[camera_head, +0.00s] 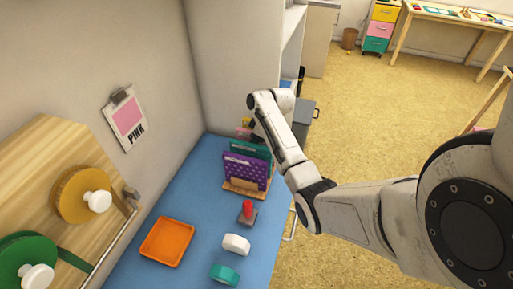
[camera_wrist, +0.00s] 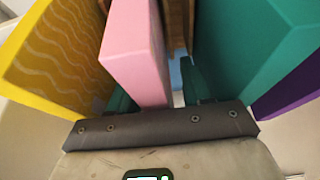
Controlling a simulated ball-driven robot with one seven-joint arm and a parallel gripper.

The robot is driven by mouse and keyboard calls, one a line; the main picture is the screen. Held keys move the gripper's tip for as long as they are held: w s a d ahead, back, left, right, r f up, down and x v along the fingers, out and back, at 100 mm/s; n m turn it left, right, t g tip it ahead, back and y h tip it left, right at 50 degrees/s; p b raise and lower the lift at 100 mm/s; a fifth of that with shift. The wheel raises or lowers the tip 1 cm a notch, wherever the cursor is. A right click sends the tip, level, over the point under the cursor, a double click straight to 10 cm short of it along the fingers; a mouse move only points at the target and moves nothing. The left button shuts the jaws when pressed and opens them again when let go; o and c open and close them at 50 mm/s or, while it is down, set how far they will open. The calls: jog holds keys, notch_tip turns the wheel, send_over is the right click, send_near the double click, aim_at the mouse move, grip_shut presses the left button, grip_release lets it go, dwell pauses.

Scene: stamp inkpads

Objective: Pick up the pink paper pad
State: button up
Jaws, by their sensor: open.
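The pink paper pad (camera_wrist: 138,50) stands upright in the wrist view, between the two teal-green fingers of my gripper (camera_wrist: 155,90). The fingers are apart, one on each side of the pad. I cannot tell whether either finger touches it. In the head view a small bit of pink pad (camera_head: 243,134) shows at the far end of the rack. My gripper there is mostly hidden by the wrist and the pads.
A yellow wavy-patterned pad (camera_wrist: 58,50) stands left of the pink one and a teal pad (camera_wrist: 245,50) right. A purple pad (camera_head: 243,172) is nearest in the rack (camera_head: 240,189). A red-handled stamp (camera_head: 247,212) and an orange tray (camera_head: 167,242) are on the blue tabletop (camera_head: 200,215).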

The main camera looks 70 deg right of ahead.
jog(key=shift+f, duration=0.15)
jog(key=shift+c, duration=0.3)
grip_shut()
dwell(0.3)
